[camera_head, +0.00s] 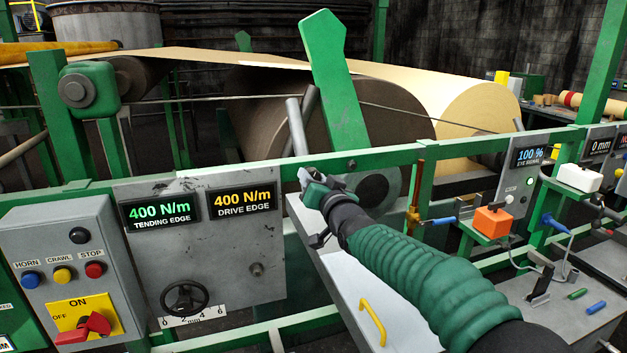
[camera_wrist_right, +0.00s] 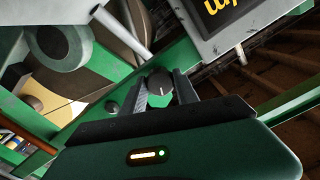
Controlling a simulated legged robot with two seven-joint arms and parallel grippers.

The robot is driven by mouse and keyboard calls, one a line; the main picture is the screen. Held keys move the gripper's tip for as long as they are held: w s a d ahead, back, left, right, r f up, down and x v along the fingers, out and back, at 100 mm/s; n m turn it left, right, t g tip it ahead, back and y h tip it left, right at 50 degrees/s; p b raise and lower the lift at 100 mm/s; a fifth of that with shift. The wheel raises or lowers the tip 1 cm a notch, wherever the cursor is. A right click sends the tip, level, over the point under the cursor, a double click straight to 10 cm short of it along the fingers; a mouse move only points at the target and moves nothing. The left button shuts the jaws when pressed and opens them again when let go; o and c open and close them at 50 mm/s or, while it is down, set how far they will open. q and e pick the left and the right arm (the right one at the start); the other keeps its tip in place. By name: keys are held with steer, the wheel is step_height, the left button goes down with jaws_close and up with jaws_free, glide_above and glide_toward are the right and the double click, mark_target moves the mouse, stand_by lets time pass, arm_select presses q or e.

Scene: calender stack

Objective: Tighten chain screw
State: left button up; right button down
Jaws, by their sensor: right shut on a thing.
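My right gripper (camera_head: 306,182) is at the green frame rail, just right of the grey panel with the two 400 N/m displays. In the wrist view, its two dark fingers are shut on a small, dark round screw head (camera_wrist_right: 160,84) with a pale line across its face. I take this to be the chain screw. In the head view, the gripper and arm hide the screw, and no chain can be made out. My left gripper is not in view.
The grey display panel (camera_head: 266,252), a handwheel (camera_head: 184,297) and a button box (camera_head: 60,250) stand left of my arm. A yellow handle (camera_head: 372,322) is below it. An orange box (camera_head: 493,221) sits on a shelf to the right. A large roll (camera_head: 470,110) lies behind the rail.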

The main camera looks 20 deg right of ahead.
steer(key=shift+a+f+m+b, duration=0.15)
steer(key=shift+m+b, duration=1.15)
steer(key=shift+m, duration=1.75)
steer(key=shift+d+f+m+b, duration=0.15)
steer(key=shift+m+b, duration=1.2)
steer(key=shift+m, duration=1.65)
steer(key=shift+a+f+m+b, duration=0.15)
steer(key=shift+m+b, duration=1.15)
steer(key=shift+m, duration=1.75)
steer(key=c, duration=1.1)
jaws_free()
steer(key=shift+r, duration=0.1)
steer(key=shift+o, duration=0.9)
steer(key=shift+r, duration=0.1)
